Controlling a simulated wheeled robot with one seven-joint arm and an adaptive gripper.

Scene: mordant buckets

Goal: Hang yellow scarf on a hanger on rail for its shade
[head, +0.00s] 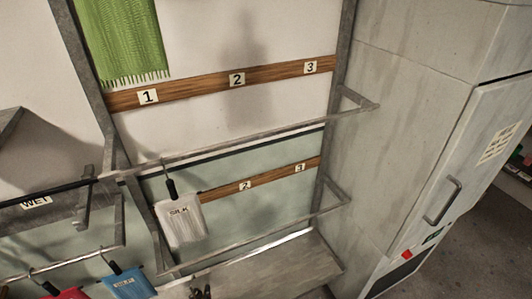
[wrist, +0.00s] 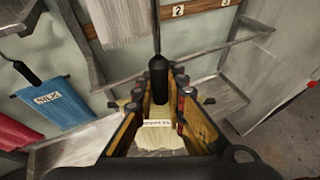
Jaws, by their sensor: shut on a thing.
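In the wrist view, my gripper (wrist: 160,82) is shut on the black grip of a hanger (wrist: 157,72), whose thin hook stem points up. A pale yellow scarf (wrist: 150,142) with a white label lies between and below the fingers; most of it is hidden. The upper rail (head: 240,145) and lower rail (head: 262,238) cross the rack in the head view. A green fringed cloth (head: 125,40) hangs high on the wall above the number 1. My gripper is not clear in the head view; only a dark bit shows at its bottom edge.
A white scarf labelled SILK (head: 182,225) hangs at the rack's left, apparently from the upper rail. Blue (head: 130,284) and red (head: 68,294) scarves hang lower left, near a WET sign (head: 36,202). A grey cabinet (head: 410,120) stands right. The rails' middle and right look clear.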

